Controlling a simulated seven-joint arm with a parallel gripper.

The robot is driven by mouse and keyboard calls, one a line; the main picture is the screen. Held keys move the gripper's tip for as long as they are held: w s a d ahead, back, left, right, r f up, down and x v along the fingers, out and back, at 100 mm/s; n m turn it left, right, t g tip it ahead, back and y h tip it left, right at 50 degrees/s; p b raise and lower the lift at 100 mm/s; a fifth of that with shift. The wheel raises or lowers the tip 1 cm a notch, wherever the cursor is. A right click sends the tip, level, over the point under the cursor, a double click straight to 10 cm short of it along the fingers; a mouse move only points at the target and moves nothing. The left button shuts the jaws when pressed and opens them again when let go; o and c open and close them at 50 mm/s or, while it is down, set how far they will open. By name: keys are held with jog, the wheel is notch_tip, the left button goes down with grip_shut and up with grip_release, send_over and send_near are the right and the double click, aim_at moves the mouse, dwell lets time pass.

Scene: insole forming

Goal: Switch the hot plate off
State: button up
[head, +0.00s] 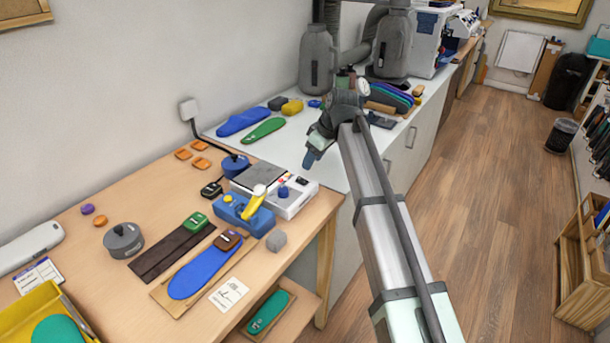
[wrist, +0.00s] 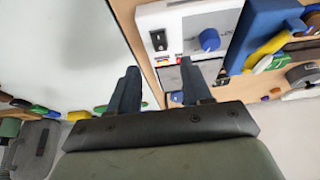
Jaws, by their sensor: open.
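The hot plate (head: 300,200) is a white box with a grey top, at the table's right end in the head view. In the wrist view its white front panel (wrist: 185,20) carries a black rocker switch (wrist: 158,39), a blue knob (wrist: 209,39) and a small red light (wrist: 179,60). The knob (head: 283,191) also shows in the head view. My gripper (head: 312,158) is above the gap beside the hot plate, to its upper right. In the wrist view my gripper (wrist: 158,75) is open and empty, its fingers apart from the panel. The switch's position is too small to tell.
A blue device with a yellow lever (head: 254,202) stands just in front of the hot plate. A blue round-bodied item (head: 235,164) sits behind it.

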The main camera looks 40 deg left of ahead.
aim_at(302, 180)
jog(key=x, duration=0.8)
jog(key=shift+f, duration=0.1)
jog(key=shift+c, duration=0.4)
